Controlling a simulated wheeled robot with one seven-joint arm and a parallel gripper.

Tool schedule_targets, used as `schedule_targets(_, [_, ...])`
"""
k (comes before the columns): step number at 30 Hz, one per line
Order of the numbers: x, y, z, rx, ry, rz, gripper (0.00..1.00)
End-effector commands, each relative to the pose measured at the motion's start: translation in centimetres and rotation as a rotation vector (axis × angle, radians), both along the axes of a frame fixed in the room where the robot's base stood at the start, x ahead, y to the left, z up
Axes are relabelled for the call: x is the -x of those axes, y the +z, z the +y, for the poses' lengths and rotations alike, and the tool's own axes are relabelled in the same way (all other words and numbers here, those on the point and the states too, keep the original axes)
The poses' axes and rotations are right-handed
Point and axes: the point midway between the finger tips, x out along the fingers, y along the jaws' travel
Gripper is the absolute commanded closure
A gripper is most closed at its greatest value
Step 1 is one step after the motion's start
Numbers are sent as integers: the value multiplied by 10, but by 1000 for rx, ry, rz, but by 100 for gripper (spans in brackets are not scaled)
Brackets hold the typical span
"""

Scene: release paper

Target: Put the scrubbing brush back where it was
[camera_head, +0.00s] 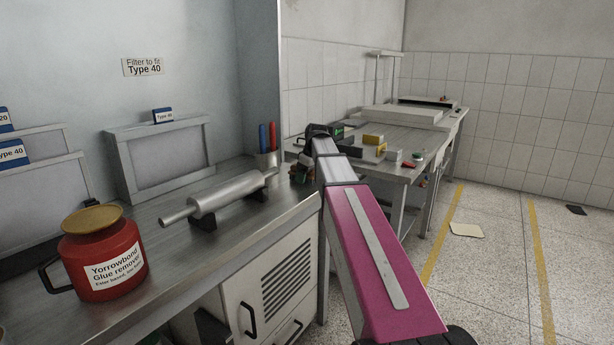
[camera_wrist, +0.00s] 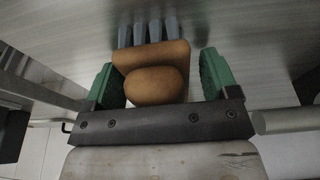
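The scrubbing brush (camera_wrist: 152,55) has a brown wooden body with a rounded knob and grey bristles. In the wrist view it lies between the green fingers of my gripper (camera_wrist: 160,80), bristles toward the grey metal counter. The left finger is close against the brush; a narrow gap shows on the right, so the fingers look apart around it. In the head view my gripper (camera_head: 301,172) is at the counter's right end, beside the roller and in front of a tool cup. The brush is too small there to make out clearly.
The metal roller (camera_head: 225,196) rests on black supports left of my gripper. A cup (camera_head: 267,160) holds red and blue handled tools. A red glue remover pot (camera_head: 103,262) stands nearer on the counter (camera_head: 160,236). A second table (camera_head: 405,140) with several small items is behind.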

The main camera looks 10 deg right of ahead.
Motion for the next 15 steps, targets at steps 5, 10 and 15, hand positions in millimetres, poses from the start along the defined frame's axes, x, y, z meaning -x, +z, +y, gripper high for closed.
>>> schedule_targets(5, [0,0,0,0,0,0,20])
schedule_targets(10, [1,9,-1,0,0,0,20])
schedule_targets(15, [5,35,-6,1,0,-2,20])
